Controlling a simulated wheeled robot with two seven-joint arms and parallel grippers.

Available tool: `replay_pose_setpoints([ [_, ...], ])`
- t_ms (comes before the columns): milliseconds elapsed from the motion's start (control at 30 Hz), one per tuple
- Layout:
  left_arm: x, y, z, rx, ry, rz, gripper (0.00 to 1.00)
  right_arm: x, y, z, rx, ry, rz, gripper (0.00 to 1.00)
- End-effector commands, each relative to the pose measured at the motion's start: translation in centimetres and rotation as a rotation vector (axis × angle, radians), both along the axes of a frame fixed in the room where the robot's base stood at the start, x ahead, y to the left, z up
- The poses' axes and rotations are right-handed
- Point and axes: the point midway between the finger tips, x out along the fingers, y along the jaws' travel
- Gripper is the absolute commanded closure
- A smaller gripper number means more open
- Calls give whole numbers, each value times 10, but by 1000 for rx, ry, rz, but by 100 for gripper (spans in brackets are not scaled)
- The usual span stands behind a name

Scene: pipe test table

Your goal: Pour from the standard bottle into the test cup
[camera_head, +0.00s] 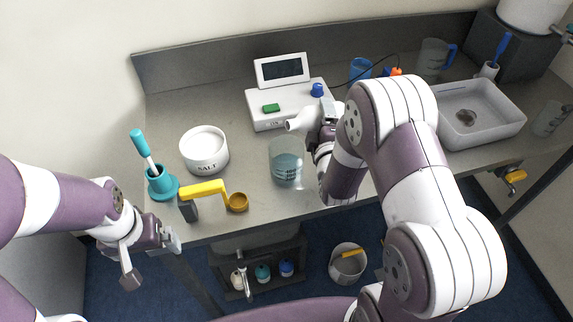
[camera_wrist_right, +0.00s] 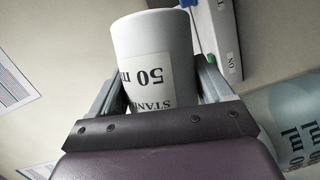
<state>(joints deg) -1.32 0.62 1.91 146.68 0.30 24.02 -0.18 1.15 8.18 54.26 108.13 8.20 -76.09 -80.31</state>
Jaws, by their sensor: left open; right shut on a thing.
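The white standard bottle (camera_head: 302,121) is tilted nearly on its side, its narrow end to the left, above and close to the test cup's rim. My right gripper (camera_head: 325,134) is shut on it. In the right wrist view the bottle (camera_wrist_right: 152,45) sits between both fingers, its "50 ml" label upside down. The clear test cup (camera_head: 286,163) stands upright on the table with bluish content; it also shows in the right wrist view (camera_wrist_right: 290,112). No stream is visible. My left gripper (camera_head: 152,260) is open and empty, off the table's front left edge.
A white meter with a screen (camera_head: 285,102) stands behind the cup. The salt jar (camera_head: 204,152), teal holder with brush (camera_head: 162,184) and yellow-handled scoop (camera_head: 205,189) are left. A white basin (camera_head: 480,112) is right. My right arm hides the middle of the table.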

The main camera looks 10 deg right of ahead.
Motion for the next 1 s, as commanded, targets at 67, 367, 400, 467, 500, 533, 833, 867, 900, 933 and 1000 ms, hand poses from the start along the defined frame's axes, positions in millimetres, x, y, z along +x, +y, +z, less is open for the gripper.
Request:
replay_pose_setpoints([
  [67, 0, 0, 0, 0, 0, 0, 0, 0, 0, 1, 0, -1, 0, 63],
  [367, 0, 0, -1, 0, 0, 0, 0, 0, 0, -1, -3, -1, 0, 63],
  [400, 0, 0, -3, 0, 0, 0, 0, 0, 0, -2, -10, -2, 0, 63],
  [467, 0, 0, -7, 0, 0, 0, 0, 0, 0, -4, -25, -6, 0, 63],
  [500, 0, 0, -9, 0, 0, 0, 0, 0, 0, -4, -35, -8, 0, 63],
  [533, 0, 0, -10, 0, 0, 0, 0, 0, 0, -5, -42, -10, 0, 63],
  [833, 0, 0, -8, 0, 0, 0, 0, 0, 0, -2, -51, -12, 0, 63],
  [867, 0, 0, -8, 0, 0, 0, 0, 0, 0, -2, -51, -12, 0, 63],
  [900, 0, 0, -8, 0, 0, 0, 0, 0, 0, -2, -51, -12, 0, 63],
  [933, 0, 0, -8, 0, 0, 0, 0, 0, 0, -2, -51, -12, 0, 63],
  [1000, 0, 0, -8, 0, 0, 0, 0, 0, 0, -2, -51, -12, 0, 63],
])
